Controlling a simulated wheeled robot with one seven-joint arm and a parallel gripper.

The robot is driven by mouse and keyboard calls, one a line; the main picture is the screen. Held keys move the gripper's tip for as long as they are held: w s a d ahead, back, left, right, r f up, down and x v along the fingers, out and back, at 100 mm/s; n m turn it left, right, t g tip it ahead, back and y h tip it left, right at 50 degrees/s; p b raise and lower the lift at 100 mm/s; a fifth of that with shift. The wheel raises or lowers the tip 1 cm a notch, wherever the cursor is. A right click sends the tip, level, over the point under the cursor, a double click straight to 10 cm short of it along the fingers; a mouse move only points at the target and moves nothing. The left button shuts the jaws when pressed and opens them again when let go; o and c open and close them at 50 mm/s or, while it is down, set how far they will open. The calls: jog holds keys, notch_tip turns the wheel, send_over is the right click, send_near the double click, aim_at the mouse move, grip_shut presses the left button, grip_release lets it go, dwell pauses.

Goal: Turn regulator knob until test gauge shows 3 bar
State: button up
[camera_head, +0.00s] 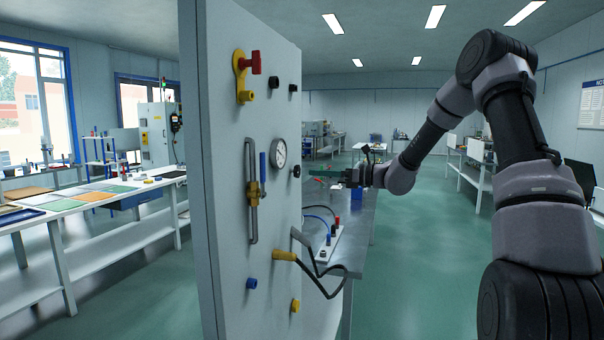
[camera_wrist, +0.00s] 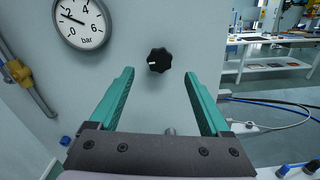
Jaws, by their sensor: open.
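The black regulator knob (camera_wrist: 159,60) sits on the pale panel (camera_wrist: 150,25), with a white mark pointing left. The round white gauge (camera_wrist: 82,20) is at the upper left of the wrist view, marked in bar. Its needle points left, at or just below the 2. In the head view the gauge (camera_head: 280,153) and the knob (camera_head: 297,171) are near the panel's right edge. My gripper (camera_wrist: 159,78) is open and empty, its green fingers pointing at the panel. The knob shows between and just beyond the fingertips, apart from both. My gripper (camera_head: 328,173) also shows in the head view.
A brass valve with a blue lever (camera_head: 262,170) and pipe stand left of the gauge. A red-handled yellow valve (camera_head: 246,72) is above. A yellow plug with black cable (camera_head: 285,255) sits below. A grey bench (camera_head: 362,215) stands behind the panel's right edge.

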aim_at(299, 171)
jog(key=shift+x, duration=3.2)
jog(key=shift+c, duration=0.3)
grip_shut()
jog(key=shift+n, duration=0.3)
